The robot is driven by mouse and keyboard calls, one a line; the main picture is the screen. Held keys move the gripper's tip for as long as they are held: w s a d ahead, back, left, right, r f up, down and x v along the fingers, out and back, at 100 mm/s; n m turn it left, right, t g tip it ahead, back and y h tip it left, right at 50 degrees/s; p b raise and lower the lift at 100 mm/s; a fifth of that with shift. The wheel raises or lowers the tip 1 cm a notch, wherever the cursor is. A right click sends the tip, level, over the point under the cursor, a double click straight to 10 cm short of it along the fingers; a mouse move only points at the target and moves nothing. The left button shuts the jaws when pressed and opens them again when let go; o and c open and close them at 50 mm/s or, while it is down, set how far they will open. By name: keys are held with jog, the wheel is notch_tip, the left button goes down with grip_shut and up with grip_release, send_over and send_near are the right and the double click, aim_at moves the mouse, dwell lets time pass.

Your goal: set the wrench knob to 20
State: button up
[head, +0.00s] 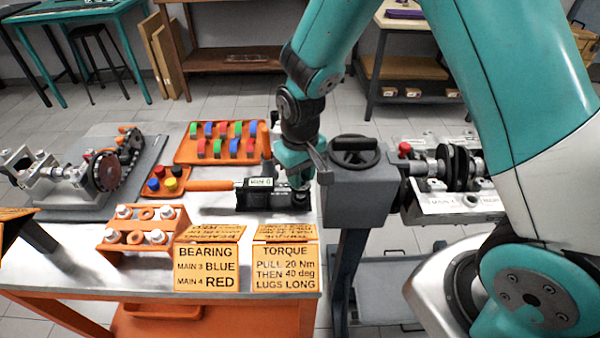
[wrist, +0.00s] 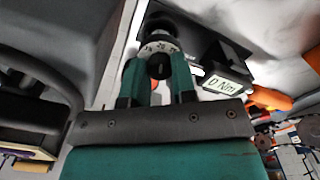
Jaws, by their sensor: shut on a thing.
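The torque wrench lies on the orange bench, its orange handle (head: 210,185) pointing left and its head end in a black holder (head: 268,203). A small display (wrist: 222,85) beside it reads "0 Nm" in the wrist view. The wrench knob (wrist: 160,46) is dark and round with a pale ring of markings. My gripper (head: 298,184) points down over the right end of the holder. In the wrist view its two teal fingers (wrist: 159,76) are shut on the knob, one on each side. In the head view the gripper hides the knob, and the marking at its pointer cannot be read.
A grey stand with a black handwheel (head: 354,150) is close to the right of my gripper. An orange tray of coloured bearing shells (head: 218,160) is behind the wrench. Orange caps with bolts (head: 145,228) and a torque sign (head: 286,268) reading "PULL 20 Nm THEN 40 deg" are in front.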

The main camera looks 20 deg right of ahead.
jog(key=o, duration=0.9)
jog(key=shift+o, duration=0.2)
notch_tip(320, 180, up, 17)
jog(key=shift+r, duration=0.2)
jog(key=s+a+r+n+y, duration=0.1)
jog(key=s+a+n+y, duration=0.1)
jog(key=s, duration=0.8)
jog(key=s+a+r+n+y, duration=0.2)
jog(key=s, duration=0.8)
jog(key=shift+a+n, duration=0.3)
jog(key=shift+a, duration=0.05)
